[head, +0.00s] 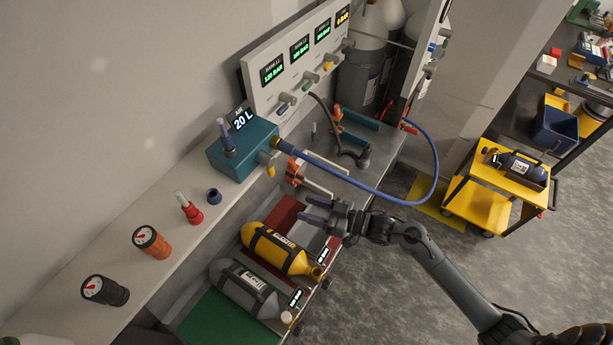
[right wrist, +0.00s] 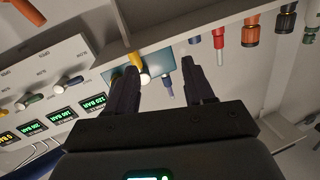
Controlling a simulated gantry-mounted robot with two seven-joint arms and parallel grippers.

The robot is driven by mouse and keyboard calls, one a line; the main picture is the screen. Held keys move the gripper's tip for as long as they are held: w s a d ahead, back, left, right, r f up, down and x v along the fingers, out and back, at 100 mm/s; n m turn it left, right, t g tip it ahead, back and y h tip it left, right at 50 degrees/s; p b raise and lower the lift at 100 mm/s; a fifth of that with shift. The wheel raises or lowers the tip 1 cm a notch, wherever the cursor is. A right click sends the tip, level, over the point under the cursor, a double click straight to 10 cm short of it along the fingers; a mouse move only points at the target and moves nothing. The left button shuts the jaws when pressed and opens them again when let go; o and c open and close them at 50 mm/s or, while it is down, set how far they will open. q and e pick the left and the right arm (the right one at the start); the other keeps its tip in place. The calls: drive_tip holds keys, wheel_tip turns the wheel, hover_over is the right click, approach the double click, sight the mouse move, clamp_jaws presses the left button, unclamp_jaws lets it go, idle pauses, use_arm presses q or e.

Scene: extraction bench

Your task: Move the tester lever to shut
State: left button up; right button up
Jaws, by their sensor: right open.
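The tester, a teal box (head: 240,150) with a "20 L" display (head: 241,120), stands on the bench ledge. A short yellow lever (head: 270,170) on a pale hub hangs from its front face. In the right wrist view the teal box (right wrist: 178,75) lies beyond my fingers, and the yellow lever (right wrist: 134,60) shows beside the left finger. My right gripper (head: 309,209) is open and empty, in front of and below the tester, apart from the lever in the head view. My left gripper is not in view.
A blue hose (head: 370,194) loops from the tester to the right. Yellow (head: 280,250) and grey (head: 245,287) cylinders lie below the ledge. An orange clamp-like part (head: 294,172) sits near the tester. A gauge panel (head: 290,50) with levers stands behind. Gauges and fittings line the ledge.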

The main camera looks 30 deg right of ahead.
sight(267, 164)
drive_tip(key=w+d+r+n+b, duration=0.1)
drive_tip(key=w+d+r+b, duration=0.15)
drive_tip(key=w, duration=0.35)
use_arm(q)
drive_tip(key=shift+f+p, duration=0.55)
drive_tip(key=shift+p, duration=0.6)
use_arm(e)
drive_tip(key=x, duration=0.9)
drive_tip(key=shift+w+r+t, duration=0.3)
drive_tip(key=shift+w, duration=0.1)
drive_tip(key=shift+d, duration=0.15)
clamp_jaws()
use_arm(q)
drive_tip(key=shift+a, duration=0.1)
